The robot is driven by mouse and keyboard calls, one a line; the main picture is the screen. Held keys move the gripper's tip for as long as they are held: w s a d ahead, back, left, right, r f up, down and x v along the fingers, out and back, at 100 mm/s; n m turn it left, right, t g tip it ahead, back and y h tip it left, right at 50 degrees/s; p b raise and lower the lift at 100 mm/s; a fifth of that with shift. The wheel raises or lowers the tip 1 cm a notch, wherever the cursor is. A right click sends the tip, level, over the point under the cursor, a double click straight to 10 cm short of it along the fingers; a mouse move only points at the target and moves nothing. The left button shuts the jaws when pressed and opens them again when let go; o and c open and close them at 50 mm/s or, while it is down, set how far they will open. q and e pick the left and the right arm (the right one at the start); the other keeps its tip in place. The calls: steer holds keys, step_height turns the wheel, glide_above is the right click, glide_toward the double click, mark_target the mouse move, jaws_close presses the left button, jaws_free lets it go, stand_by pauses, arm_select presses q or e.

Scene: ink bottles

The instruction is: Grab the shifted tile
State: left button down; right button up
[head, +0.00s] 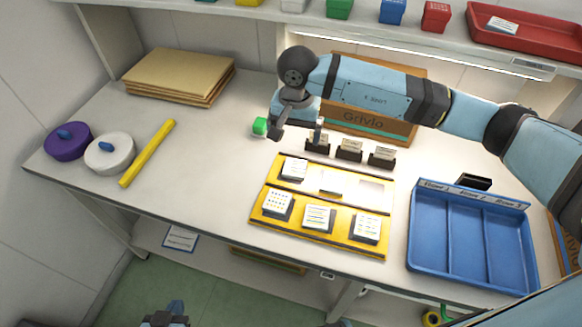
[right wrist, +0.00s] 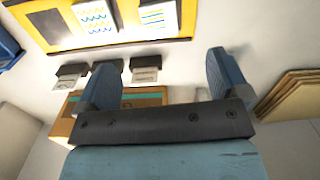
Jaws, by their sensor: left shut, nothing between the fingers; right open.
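The front board (head: 256,219) bears three patterned tiles: left (head: 277,202), middle (head: 318,216) and right (head: 366,228). I cannot tell which tile is the shifted one. My right gripper (head: 298,135) is open and empty above the table, behind the rear board; its spread fingers show in the right wrist view (right wrist: 162,65). My left gripper (head: 172,311) is shut and empty at the bottom edge, partly cut off.
Three black label holders (head: 349,150) stand behind the boards, close to my right gripper. A blue divided tray (head: 431,235) is at right. A Grivio box (head: 375,131) stands at the back.

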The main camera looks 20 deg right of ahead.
glide_above(294, 170)
steer(key=f, duration=0.5)
steer(key=f+p, duration=0.1)
steer(key=f, duration=0.1)
steer(key=shift+w+d+f, duration=0.1)
steer(key=shift+d+f, duration=0.05)
steer(key=shift+d, duration=0.1)
steer(key=shift+f, duration=0.5)
steer(key=f+p, duration=0.1)
steer(key=f, duration=0.4)
steer(key=shift+a, duration=0.2)
steer(key=shift+c, duration=0.2)
steer(key=c, duration=1)
